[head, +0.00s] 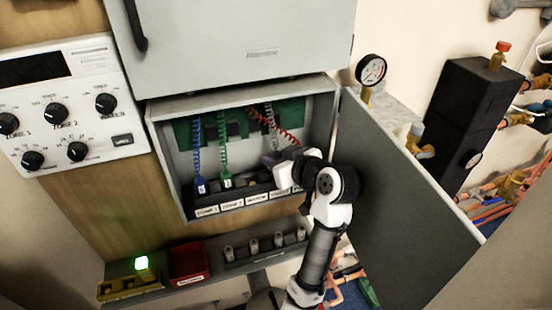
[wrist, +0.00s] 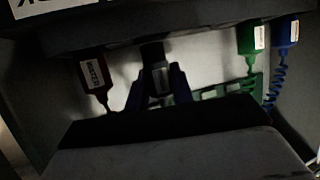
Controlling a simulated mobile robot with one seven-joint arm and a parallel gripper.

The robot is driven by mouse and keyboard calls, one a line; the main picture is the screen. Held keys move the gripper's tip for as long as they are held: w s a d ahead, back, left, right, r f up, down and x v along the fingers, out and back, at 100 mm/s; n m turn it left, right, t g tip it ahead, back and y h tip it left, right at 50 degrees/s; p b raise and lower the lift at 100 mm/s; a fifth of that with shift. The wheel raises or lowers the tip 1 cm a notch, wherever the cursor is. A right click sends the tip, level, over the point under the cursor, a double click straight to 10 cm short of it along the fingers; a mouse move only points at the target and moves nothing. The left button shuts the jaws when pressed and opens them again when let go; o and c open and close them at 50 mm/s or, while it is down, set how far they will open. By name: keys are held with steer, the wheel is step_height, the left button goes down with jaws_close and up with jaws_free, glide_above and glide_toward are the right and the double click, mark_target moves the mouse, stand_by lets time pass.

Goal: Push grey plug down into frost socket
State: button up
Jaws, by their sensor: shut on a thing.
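My gripper (head: 272,160) reaches into the open wall box from the right. In the wrist view, its blue fingers (wrist: 158,76) are shut on the grey plug (wrist: 160,72), which carries a pale label. The plug's end meets the dark socket strip (wrist: 200,32); how deep it sits I cannot tell. In the head view my gripper hides the plug, and its grey coiled cord (head: 270,118) shows above. The row of white socket labels (head: 257,199) runs along the box's front edge. The frost label is too small to read, and the socket opening is hidden.
A blue plug (head: 201,186) and a green plug (head: 226,180) stand upright at the left. A dark red plug (wrist: 92,72) labelled MASTER is beside the grey one. The box's open door (head: 400,190) stands close to my arm on the right.

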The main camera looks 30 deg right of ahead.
steer(key=shift+f+b, duration=0.75)
steer(key=shift+f, duration=0.3)
steer(key=o, duration=1)
steer(key=shift+o, duration=0.2)
steer(key=shift+r, duration=0.1)
